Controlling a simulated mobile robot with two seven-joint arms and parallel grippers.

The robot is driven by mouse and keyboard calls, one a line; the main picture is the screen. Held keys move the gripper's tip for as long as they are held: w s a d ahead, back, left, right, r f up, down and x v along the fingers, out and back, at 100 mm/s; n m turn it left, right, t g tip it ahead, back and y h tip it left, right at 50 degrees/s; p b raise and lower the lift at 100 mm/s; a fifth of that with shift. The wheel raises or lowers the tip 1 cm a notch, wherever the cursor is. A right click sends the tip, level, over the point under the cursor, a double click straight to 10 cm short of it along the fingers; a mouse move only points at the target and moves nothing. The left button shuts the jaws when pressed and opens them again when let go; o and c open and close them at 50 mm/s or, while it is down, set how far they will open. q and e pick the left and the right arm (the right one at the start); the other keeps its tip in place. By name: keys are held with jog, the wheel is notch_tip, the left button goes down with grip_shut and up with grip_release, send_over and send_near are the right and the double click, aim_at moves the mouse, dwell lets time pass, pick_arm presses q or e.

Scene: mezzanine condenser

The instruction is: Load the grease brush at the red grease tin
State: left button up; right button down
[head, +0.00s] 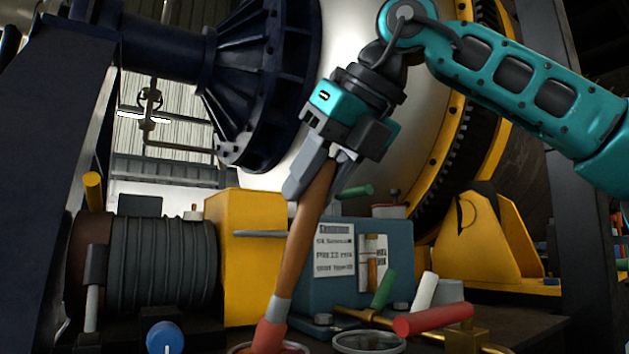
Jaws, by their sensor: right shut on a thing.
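My right gripper (318,178) is shut on the upper part of the grease brush's wooden handle (307,225). The brush slants down to the left, with a grey ferrule and a red head (268,337) at its lower end. The red head is at the opening of a tin with reddish contents (298,348), which looks like the red grease tin. The tin is cut off by the bottom edge, so I cannot tell how deep the head sits. My left gripper is not in view.
A second open tin (368,341) stands just right of the brush head. A red-handled tool (433,319) and brass parts lie further right. A blue-grey box (398,260) with labels stands behind. A black cable spool (160,262) and blue knob (165,338) are at left.

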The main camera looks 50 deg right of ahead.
jog(key=shift+r+p, duration=0.85)
jog(key=shift+p, duration=0.1)
jog(key=shift+r+p, duration=1.4)
jog(key=shift+p, duration=0.05)
notch_tip(320, 180, up, 2)
jog(key=shift+r+p, duration=0.2)
jog(key=shift+p, duration=1.05)
jog(key=shift+r, duration=0.1)
